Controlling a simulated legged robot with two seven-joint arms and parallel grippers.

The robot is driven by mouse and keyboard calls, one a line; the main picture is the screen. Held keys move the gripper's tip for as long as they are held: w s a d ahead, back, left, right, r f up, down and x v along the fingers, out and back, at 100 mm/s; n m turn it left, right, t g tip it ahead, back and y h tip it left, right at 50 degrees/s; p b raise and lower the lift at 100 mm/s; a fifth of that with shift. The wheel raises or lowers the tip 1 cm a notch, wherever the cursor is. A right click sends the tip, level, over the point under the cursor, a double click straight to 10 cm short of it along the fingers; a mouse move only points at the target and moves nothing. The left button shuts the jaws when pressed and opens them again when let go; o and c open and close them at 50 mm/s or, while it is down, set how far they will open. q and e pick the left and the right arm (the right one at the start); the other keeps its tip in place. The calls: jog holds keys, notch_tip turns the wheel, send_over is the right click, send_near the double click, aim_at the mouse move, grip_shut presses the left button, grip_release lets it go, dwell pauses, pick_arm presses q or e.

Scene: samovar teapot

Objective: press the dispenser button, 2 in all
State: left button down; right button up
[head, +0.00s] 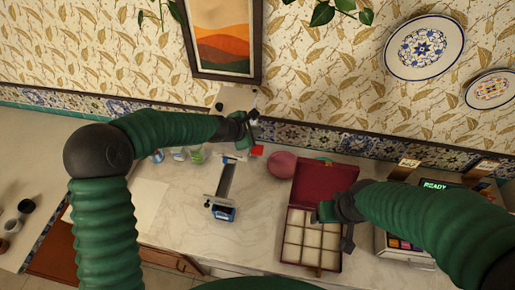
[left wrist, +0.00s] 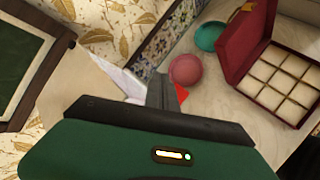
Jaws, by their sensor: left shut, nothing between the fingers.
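A pale box-like thing (head: 234,98), which may be the dispenser, stands against the wall below the picture frame. My left arm partly covers it, and I cannot make out a button on it. My left gripper (head: 249,122) is shut and empty, right in front of this thing; I cannot tell whether it touches it. The left wrist view shows its dark fingers (left wrist: 160,92) close together, with a pale surface (left wrist: 85,80) beside them. A small red piece (head: 257,151) shows just below the gripper. My right gripper (head: 334,222) is over the open box; its jaw gap is unclear.
An open dark-red box (head: 322,184) with pale compartments lies on the counter, beside a pink ball (head: 282,165). A blue-and-metal device (head: 222,212) stands in the middle. A machine reading READY (head: 434,186) is at right. Small cups (head: 196,155) sit behind my left arm.

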aim_at(256, 151)
pick_arm(q)
jog(key=shift+w+a+r, duration=0.1)
jog(key=shift+w+r, duration=0.1)
jog(key=shift+r, duration=0.55)
jog(key=shift+f, duration=0.15)
notch_tip(256, 151, down, 8)
jog(key=b, duration=0.6)
jog(key=shift+f, duration=0.3)
dwell(1.4)
jog(key=shift+f, duration=0.3)
